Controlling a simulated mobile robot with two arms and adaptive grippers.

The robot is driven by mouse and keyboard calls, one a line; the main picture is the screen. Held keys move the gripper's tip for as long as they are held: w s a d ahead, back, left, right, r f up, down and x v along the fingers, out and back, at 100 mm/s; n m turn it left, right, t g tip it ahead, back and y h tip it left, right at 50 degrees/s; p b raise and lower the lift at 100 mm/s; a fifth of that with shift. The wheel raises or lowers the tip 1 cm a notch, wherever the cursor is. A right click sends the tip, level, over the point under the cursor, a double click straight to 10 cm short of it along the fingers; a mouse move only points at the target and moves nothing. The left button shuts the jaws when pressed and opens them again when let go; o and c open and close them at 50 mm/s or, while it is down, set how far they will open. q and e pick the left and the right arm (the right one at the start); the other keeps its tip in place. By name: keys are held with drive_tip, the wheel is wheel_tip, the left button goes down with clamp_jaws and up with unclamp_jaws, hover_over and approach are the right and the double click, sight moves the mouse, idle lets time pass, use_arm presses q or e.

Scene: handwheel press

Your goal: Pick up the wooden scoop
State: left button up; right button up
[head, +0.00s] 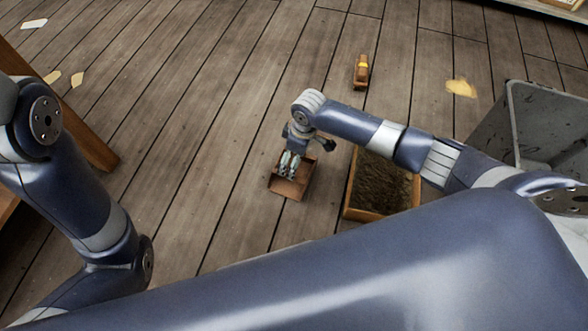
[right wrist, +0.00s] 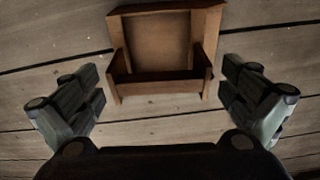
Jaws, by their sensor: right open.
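The wooden scoop, a small reddish-brown open box shape (head: 287,188), lies on the plank floor below my right gripper (head: 289,163). In the right wrist view the scoop (right wrist: 160,40) shows its flat inside and raised sides, at the top middle. My right gripper (right wrist: 160,85) is open and empty, with one finger on either side of the scoop's near end. The fingers appear apart from the wood. In the head view the gripper covers part of the scoop. My left arm comes in at the left, but its gripper is not visible.
A wooden-framed box of dark brown material (head: 383,184) stands right of the scoop. A grey bin (head: 520,125) is at the right. Pale scraps (head: 461,88) lie about. Floor left of the scoop is clear.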

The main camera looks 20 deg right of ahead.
drive_tip(key=c, duration=1.1)
drive_tip(key=shift+r, duration=0.1)
